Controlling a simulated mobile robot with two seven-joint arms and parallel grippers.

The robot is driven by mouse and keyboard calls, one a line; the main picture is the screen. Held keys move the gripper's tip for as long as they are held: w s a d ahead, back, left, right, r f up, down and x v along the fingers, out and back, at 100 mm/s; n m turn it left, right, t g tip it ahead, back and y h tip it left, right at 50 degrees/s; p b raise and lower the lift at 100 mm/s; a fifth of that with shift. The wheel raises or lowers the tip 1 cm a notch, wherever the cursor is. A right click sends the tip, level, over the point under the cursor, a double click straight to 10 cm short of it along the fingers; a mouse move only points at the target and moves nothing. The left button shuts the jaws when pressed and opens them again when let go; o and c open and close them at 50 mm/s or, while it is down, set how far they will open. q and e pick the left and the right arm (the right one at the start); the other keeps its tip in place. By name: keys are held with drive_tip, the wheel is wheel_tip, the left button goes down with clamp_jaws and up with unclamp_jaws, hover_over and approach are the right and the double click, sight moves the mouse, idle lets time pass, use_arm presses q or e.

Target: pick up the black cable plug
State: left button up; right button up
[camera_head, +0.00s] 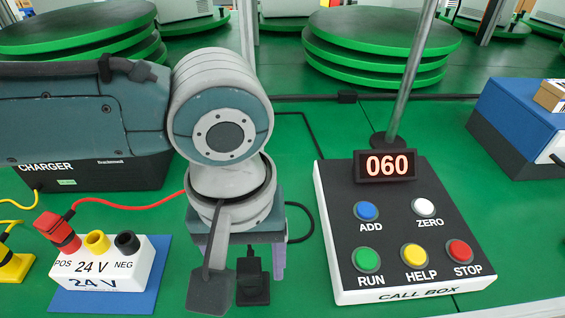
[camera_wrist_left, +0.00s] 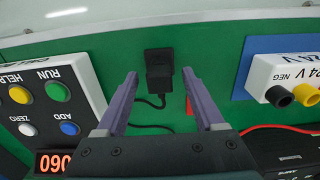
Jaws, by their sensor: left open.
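The black cable plug (camera_head: 252,283) lies on the green table, left of the call box, partly hidden behind my left gripper in the head view. In the left wrist view the plug (camera_wrist_left: 159,62) is uncovered, with its thin black cable running back toward the gripper. My left gripper (camera_head: 243,278) points down from above and is open, with nothing held. In the left wrist view its two purple fingers (camera_wrist_left: 160,73) are spread, their tips on either side of the plug's cable end; I cannot tell the height gap. My right gripper is not in view.
The call box (camera_head: 334,230) with colored buttons and an 060 display stands right. The 24 V socket block (camera_head: 98,268) holds a red plug (camera_head: 57,232) on a blue mat (camera_head: 148,290) at left. A black charger (camera_head: 95,173) is behind; a blue box (camera_head: 512,125) is far right.

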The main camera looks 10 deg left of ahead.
sight(248, 264)
use_arm(q)
clamp_jaws()
idle(0.4)
drive_tip(key=shift+r, duration=0.15)
wheel_tip(248, 264, up, 20)
drive_tip(key=p, duration=0.5)
